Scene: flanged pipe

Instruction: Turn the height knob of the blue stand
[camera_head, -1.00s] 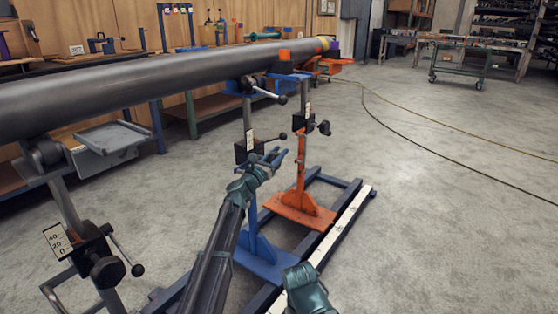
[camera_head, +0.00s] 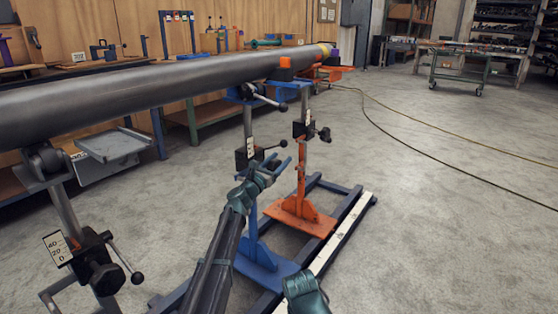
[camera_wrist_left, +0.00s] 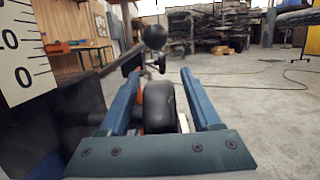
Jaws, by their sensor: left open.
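The blue stand has a blue base (camera_head: 262,262) and a black clamp block with a white scale (camera_head: 250,147) on its post. It holds up the long grey pipe (camera_head: 150,88). My left gripper (camera_head: 281,160) is at the clamp block, its fingers pointing away to the upper right. In the left wrist view, a black rounded knob (camera_wrist_left: 160,105) sits between the two open blue fingers. I cannot tell whether they touch it. The gripper hides the knob in the head view. A black ball-ended lever (camera_head: 283,144) shows just above the gripper.
An orange stand (camera_head: 300,205) is close behind on the right. A nearer stand with a black knob (camera_head: 107,279) is at the lower left. A rail frame (camera_head: 340,235) lies on the floor. A cable (camera_head: 385,134) crosses the open floor to the right.

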